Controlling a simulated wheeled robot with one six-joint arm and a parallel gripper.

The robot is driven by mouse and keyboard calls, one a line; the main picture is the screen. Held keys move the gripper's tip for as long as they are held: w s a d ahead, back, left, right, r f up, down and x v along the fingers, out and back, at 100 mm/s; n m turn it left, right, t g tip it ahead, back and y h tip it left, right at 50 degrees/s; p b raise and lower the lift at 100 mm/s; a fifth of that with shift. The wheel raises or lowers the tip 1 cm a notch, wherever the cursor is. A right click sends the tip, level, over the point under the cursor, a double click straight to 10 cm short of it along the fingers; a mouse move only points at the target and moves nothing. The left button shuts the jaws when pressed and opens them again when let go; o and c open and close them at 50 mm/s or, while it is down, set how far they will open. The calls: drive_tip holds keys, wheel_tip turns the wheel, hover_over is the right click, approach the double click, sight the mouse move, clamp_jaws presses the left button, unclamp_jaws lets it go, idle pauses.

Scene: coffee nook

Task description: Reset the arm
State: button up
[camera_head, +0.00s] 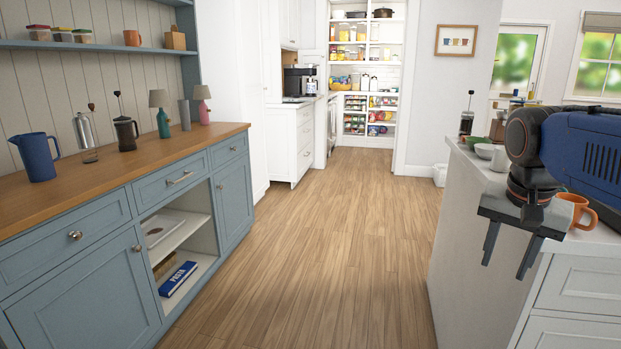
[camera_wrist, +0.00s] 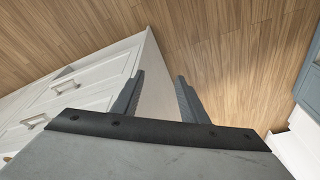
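My gripper (camera_head: 508,250) hangs at the right of the head view, pointing down, in front of the corner of the white counter (camera_head: 457,225). Its two fingers are apart with nothing between them. In the wrist view the fingers (camera_wrist: 158,95) are also apart, with the white cabinet side and the wood floor beyond them. My dark blue arm comes in from the right edge, above the counter top. It hides part of the counter and what stands there.
An orange mug (camera_head: 578,208) stands on the right counter close to my gripper, with bowls (camera_head: 486,151) and a French press (camera_head: 467,122) farther back. A blue cabinet (camera_head: 95,285) with a blue pitcher (camera_head: 36,157) lines the left. The wood floor (camera_head: 340,240) between is clear.

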drive_tip(key=s+a+f+n+t, duration=0.1)
drive_tip(key=s+a+f+n, duration=0.3)
drive_tip(key=f, duration=0.3)
drive_tip(key=s+a+f+n+t+y, duration=0.1)
drive_tip(key=s+a+f+n, duration=0.2)
drive_tip(key=s+f, duration=0.3)
drive_tip(key=shift+a+f+n+t+y, duration=0.35)
drive_tip(key=shift+f+n, duration=0.25)
drive_tip(key=shift+n, duration=0.2)
drive_tip(key=shift+o, duration=0.3)
idle(1.8)
